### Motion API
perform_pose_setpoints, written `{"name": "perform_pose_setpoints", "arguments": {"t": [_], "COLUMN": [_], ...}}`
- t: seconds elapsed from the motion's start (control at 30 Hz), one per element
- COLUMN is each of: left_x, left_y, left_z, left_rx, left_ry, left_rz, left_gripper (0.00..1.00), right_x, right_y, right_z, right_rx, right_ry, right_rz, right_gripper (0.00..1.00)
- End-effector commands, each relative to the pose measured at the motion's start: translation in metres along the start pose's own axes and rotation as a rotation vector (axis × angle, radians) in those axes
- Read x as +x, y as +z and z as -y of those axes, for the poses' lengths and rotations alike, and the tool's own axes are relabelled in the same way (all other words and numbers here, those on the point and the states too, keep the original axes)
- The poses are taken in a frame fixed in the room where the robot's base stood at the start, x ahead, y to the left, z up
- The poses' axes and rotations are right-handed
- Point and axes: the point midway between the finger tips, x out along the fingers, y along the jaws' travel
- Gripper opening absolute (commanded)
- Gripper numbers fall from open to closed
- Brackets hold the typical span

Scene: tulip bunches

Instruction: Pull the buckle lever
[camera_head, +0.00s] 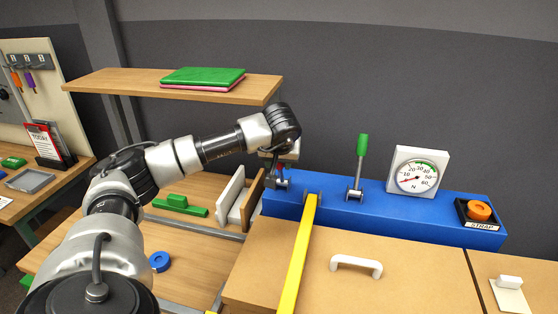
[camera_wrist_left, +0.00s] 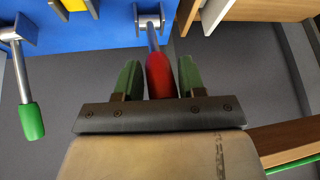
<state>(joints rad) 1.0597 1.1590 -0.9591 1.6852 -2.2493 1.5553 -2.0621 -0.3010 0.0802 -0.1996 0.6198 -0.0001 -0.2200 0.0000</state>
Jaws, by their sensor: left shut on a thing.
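A lever with a red handle (camera_wrist_left: 160,75) stands on the blue unit (camera_head: 428,213). My left gripper (camera_wrist_left: 158,78) is shut on this red handle, with a green finger pad on each side. In the head view the left gripper (camera_head: 279,163) is at the left end of the blue unit and mostly covers the red handle. A second lever with a green handle (camera_head: 362,146) stands upright to the right; it also shows in the left wrist view (camera_wrist_left: 31,121). A yellow strap (camera_head: 301,240) runs from the blue unit toward the front. My right gripper is out of view.
A white handle (camera_head: 356,266) is on the wooden box in front.

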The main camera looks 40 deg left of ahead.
Motion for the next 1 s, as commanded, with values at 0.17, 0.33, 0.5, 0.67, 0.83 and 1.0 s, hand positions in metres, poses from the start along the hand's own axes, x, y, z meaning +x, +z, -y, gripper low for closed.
{"name": "perform_pose_setpoints", "arguments": {"t": [0.17, 0.33, 0.5, 0.67, 0.83, 1.0], "left_x": [0.004, 0.003, 0.001, -0.015, -0.048, -0.081], "left_y": [0.005, 0.003, 0.002, 0.001, 0.002, 0.003], "left_z": [0.001, 0.001, 0.001, 0.000, 0.001, 0.002], "left_rx": [0.006, 0.003, 0.002, 0.000, 0.001, 0.002], "left_ry": [-0.011, -0.008, -0.005, -0.001, -0.001, -0.004], "left_rz": [0.015, 0.009, 0.006, 0.001, 0.001, 0.004], "left_gripper": [0.54, 0.61, 0.61, 0.61, 0.61, 0.61], "right_x": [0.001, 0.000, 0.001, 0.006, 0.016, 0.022], "right_y": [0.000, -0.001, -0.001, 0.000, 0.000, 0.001], "right_z": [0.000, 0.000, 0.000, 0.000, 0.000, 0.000], "right_rx": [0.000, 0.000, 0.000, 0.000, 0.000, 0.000], "right_ry": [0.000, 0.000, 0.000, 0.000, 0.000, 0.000], "right_rz": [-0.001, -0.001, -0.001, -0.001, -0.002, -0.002], "right_gripper": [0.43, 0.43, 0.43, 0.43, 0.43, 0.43]}}
